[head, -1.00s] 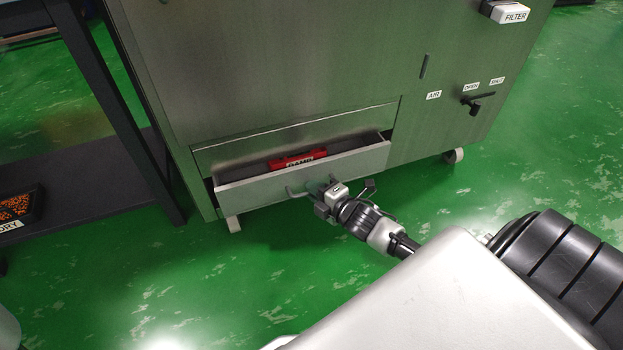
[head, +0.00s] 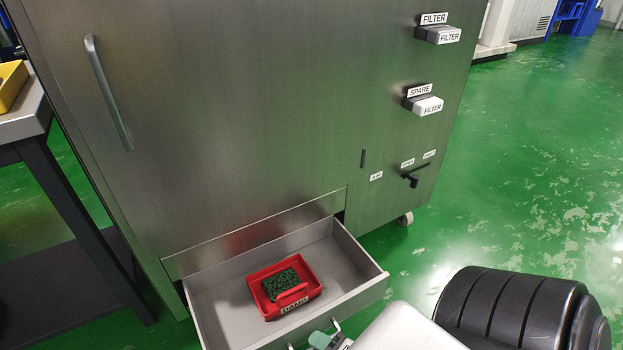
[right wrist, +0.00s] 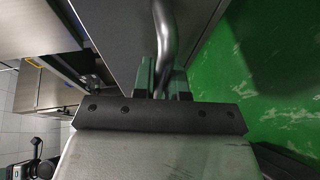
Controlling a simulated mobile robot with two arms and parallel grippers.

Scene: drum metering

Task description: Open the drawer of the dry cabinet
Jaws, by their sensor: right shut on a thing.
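The dry cabinet (head: 250,110) is a large steel cabinet. Its drawer (head: 355,292) at the bottom is pulled well out, with its grey floor showing. Inside lies a red tray (head: 262,300) labelled DAMP, holding dark green granules (head: 281,284). My right gripper (head: 322,341) is at the drawer's front, low in the head view and partly cut off by my arm. In the right wrist view, the gripper (right wrist: 162,80) is shut on the curved bar handle (right wrist: 164,45), which runs between its two fingers. My left gripper is not in view.
A dark-legged table (head: 22,125) with a yellow tray (head: 10,85) stands to the left of the cabinet. Green floor (head: 520,180) is clear to the right.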

